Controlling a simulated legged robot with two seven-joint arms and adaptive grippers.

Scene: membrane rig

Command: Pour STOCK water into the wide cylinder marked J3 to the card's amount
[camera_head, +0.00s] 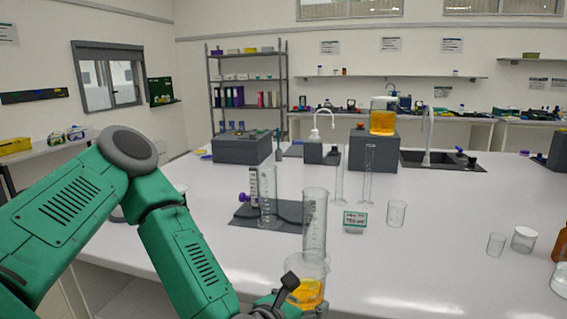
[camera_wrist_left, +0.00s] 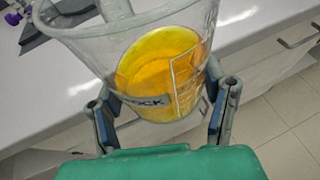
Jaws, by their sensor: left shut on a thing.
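My left gripper (camera_head: 288,303) is shut on a clear glass beaker (camera_head: 308,291) of yellow-orange liquid, at the bottom of the head view. In the left wrist view the beaker (camera_wrist_left: 148,75) sits between both fingers (camera_wrist_left: 164,118), with part of a STOCK label showing; the liquid lies to one side, so it looks tilted. A wide clear cylinder (camera_head: 315,222) stands upright just behind the beaker and looks empty; I cannot read its mark. The card (camera_head: 355,219) with green print stands to its right, too small to read. My right gripper is out of view.
A grey block (camera_head: 373,153) bears a jar of yellow liquid (camera_head: 383,118).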

